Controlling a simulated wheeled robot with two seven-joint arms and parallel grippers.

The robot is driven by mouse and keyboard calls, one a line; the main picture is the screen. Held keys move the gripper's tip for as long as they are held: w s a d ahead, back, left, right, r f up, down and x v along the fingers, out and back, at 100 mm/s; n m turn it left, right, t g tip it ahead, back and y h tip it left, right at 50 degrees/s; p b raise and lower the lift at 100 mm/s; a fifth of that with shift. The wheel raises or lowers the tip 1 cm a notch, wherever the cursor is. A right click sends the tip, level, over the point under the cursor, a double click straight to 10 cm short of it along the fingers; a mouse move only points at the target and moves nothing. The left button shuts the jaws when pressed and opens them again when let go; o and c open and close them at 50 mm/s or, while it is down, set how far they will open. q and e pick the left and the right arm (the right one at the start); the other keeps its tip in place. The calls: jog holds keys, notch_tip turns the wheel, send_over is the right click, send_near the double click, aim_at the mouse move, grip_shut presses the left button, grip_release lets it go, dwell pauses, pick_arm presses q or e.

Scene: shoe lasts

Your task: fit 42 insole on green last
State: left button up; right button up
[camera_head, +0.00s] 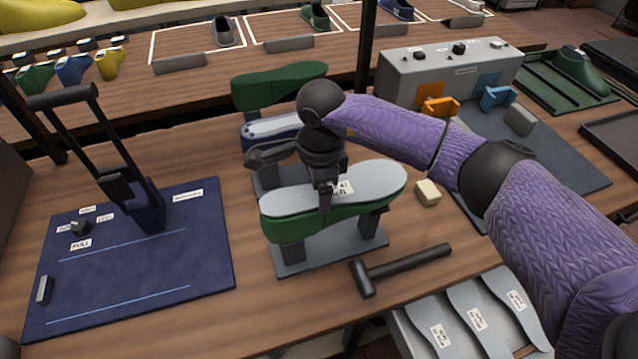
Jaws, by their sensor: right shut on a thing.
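A green last (345,222) lies sole-up on a dark stand in the middle of the table. A pale grey insole (380,184) lies along its upturned sole, roughly in line with it. A white label on the insole is partly covered by my gripper, and I cannot read its number. My right gripper (325,203) reaches down from above and is shut on the insole near its middle. Whether the insole sits flush on the last is too small to tell.
Several more insoles (477,317) lie in a tray at the front right. A hammer (405,268) and a cream block (428,193) lie right of the stand. Behind stand another green last (279,87) and a blue one (262,137). A lever press (146,200) stands left.

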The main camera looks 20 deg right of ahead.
pick_arm(q)
jog(key=shift+d, duration=0.15)
pick_arm(e)
jog(key=o, duration=0.9)
jog(key=shift+c, duration=0.2)
pick_arm(q)
jog(key=shift+d, duration=0.25)
pick_arm(e)
jog(key=shift+o, duration=1.2)
pick_arm(q)
jog(key=shift+a+r, duration=0.15)
jog(key=shift+a, duration=0.3)
pick_arm(e)
notch_tip(320, 180, up, 10)
pick_arm(q)
jog(key=shift+d, duration=0.15)
pick_arm(e)
jog(key=shift+d, duration=0.1)
